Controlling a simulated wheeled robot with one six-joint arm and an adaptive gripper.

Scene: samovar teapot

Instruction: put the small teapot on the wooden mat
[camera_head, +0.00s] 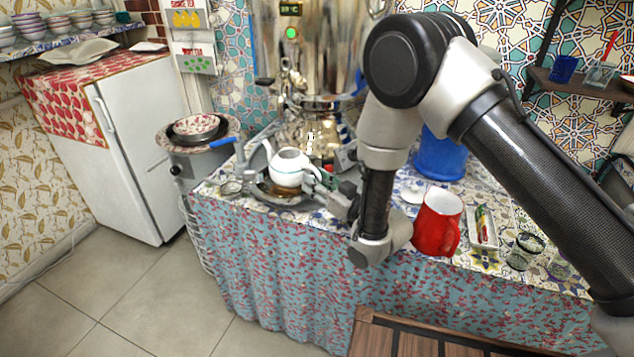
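The small white teapot (289,168) is upright near the left end of the cloth-covered table, with its spout to the left. A small brown surface (285,190), perhaps the wooden mat, shows just under it, above a dark metal tray (262,190). I cannot tell whether the teapot touches the brown surface. My gripper (318,181) is at the teapot's right side, by its handle. The fingers are small and partly overlap the teapot, so I cannot tell whether they are shut on the handle.
A large shiny samovar (310,60) stands behind the teapot. A blue-handled item (222,142) is to its left. A red mug (437,222), a blue container (440,155) and a small tray (482,228) stand to the right. A slatted wooden bench (400,342) is in front.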

